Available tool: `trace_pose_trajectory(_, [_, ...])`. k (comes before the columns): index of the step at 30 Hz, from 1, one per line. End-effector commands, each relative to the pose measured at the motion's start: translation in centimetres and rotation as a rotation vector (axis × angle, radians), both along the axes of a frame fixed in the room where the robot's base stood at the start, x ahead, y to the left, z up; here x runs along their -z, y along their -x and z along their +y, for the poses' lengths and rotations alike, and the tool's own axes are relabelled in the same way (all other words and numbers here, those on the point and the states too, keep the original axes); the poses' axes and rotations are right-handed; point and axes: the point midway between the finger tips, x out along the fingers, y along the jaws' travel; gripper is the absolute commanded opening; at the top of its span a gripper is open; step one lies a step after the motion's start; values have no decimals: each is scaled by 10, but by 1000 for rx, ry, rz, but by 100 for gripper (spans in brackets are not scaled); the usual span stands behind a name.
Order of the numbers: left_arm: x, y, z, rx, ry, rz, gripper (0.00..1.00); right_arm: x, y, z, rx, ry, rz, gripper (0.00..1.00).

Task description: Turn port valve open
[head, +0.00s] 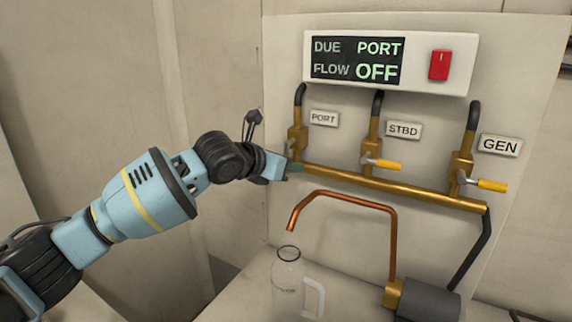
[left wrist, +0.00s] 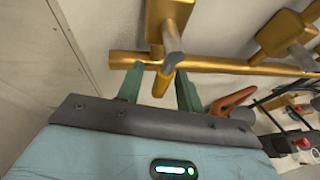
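The port valve (head: 297,138) is a brass body under a black hose, beside the PORT label (head: 324,118). Its lever is mostly hidden by my left gripper (head: 290,168) in the head view. In the left wrist view, the lever's grey stem (left wrist: 172,38) and yellow grip (left wrist: 163,83) point toward my gripper (left wrist: 160,80). The two green fingers are apart, one on each side of the yellow grip, with a visible gap on the left. The display (head: 357,60) reads DUE PORT, FLOW OFF. My right gripper is not seen.
The STBD valve (head: 372,150) and GEN valve (head: 461,168) stand to the right, their yellow levers sticking out. A brass manifold pipe (head: 400,187) runs below. A copper spout (head: 345,197) curves over a clear jug (head: 287,285). A red switch (head: 439,65) is beside the display.

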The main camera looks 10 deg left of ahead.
Motion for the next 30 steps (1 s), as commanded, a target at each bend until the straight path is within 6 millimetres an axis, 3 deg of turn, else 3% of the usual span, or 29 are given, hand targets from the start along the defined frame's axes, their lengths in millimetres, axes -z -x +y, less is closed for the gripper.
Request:
trace_pose_trajectory(8, [-5, 8, 5, 1, 1, -2, 37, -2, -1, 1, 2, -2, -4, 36])
trace_pose_trajectory(21, [-27, 55, 32, 0, 0, -1, 37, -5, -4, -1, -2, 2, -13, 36])
trace_pose_trajectory(30, [-30, 63, 36, 0, 0, 1, 37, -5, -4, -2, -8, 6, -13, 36])
